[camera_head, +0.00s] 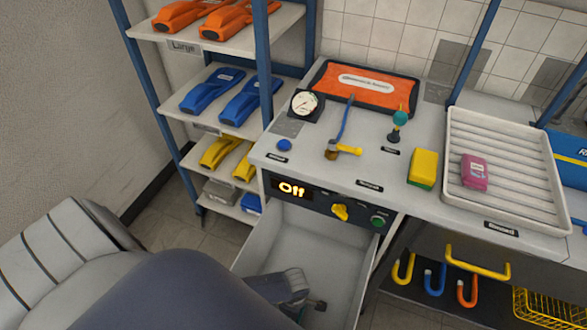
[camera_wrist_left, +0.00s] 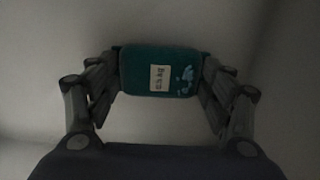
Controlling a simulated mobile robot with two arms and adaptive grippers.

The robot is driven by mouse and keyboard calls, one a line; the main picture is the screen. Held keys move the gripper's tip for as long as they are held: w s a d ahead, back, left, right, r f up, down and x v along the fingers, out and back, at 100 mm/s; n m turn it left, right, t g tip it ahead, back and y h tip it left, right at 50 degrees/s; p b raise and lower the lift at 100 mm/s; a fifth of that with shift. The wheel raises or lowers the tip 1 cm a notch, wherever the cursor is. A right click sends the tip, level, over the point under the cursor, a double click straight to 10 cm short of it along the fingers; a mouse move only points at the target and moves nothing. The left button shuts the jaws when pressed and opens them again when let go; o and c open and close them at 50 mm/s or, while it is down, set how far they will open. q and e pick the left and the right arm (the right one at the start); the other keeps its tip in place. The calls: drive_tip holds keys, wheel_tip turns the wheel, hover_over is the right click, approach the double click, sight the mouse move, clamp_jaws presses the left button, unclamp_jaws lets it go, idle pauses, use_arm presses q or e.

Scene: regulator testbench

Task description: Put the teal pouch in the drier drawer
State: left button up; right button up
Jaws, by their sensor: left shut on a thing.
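The teal pouch (camera_wrist_left: 160,72) has a pale label and light blue marks. In the left wrist view it sits between both fingers of my left gripper (camera_wrist_left: 161,88), which is shut on it. In the head view the drier drawer (camera_head: 352,263) is pulled open below a panel reading "Off". My left arm reaches over the drawer's front, and my left gripper (camera_head: 304,292) is inside the drawer outline, low between its walls. My right gripper is not in view.
The drier panel (camera_head: 320,203) has a yellow knob and a green button. A shelf rack (camera_head: 240,55) stands left of the bench.

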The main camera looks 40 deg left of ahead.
use_arm(q)
drive_tip(key=shift+f, duration=0.1)
drive_tip(key=o, duration=1.5)
drive_tip(key=shift+c, duration=0.2)
drive_tip(key=shift+r, duration=0.25)
wheel_tip(320, 180, up, 12)
drive_tip(key=p, duration=0.1)
drive_tip(key=shift+p, duration=0.4)
